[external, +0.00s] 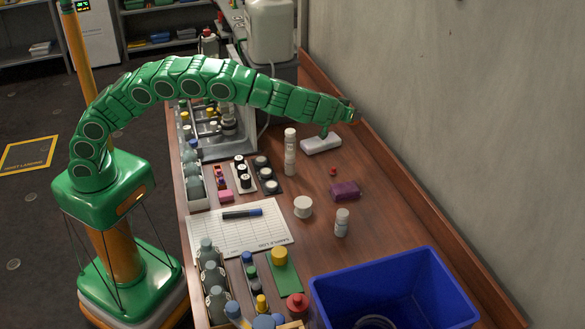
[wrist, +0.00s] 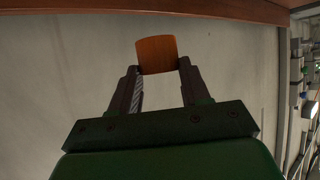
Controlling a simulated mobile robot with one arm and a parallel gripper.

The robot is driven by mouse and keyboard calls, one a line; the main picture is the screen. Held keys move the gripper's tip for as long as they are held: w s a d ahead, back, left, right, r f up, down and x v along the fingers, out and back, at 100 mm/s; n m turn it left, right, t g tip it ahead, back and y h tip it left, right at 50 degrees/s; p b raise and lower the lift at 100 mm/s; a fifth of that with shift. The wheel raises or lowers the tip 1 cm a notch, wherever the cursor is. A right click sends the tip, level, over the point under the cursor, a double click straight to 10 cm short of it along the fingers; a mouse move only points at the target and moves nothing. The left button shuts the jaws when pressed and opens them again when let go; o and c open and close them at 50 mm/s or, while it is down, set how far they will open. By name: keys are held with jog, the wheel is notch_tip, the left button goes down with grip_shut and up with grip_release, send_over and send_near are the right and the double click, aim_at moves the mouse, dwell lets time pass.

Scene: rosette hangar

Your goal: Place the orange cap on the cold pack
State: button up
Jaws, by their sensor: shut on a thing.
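My gripper (external: 350,113) is at the far end of my outstretched arm, above the bench near the grey wall. In the wrist view my gripper (wrist: 158,70) is shut on the orange cap (wrist: 157,53), held between the fingertips with the pale wall behind it. The cap is too small to make out clearly in the external view. A white flat block (external: 321,145) lies on the bench below and left of the gripper. A purple slab (external: 345,191) lies nearer the camera. I cannot tell for sure which of these is the cold pack.
A tall white bottle (external: 290,152), a white tub (external: 303,207), a small vial (external: 342,222) and a small red piece (external: 333,170) stand around the slabs. A blue bin (external: 395,290) is at the front right. A raised edge (external: 400,185) runs along the wall.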

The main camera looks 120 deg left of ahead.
aim_at(321, 143)
jog(key=s+a+f+n+g, duration=0.25)
jog(key=s+n+g, duration=0.45)
jog(key=s, duration=0.4)
jog(key=shift+h, duration=0.4)
jog(key=shift+s+f, duration=0.1)
jog(key=shift+f, duration=5)
jog(key=shift+f, duration=0.1)
jog(key=o, duration=1)
jog(key=v, duration=1.2)
jog(key=shift+d, duration=0.15)
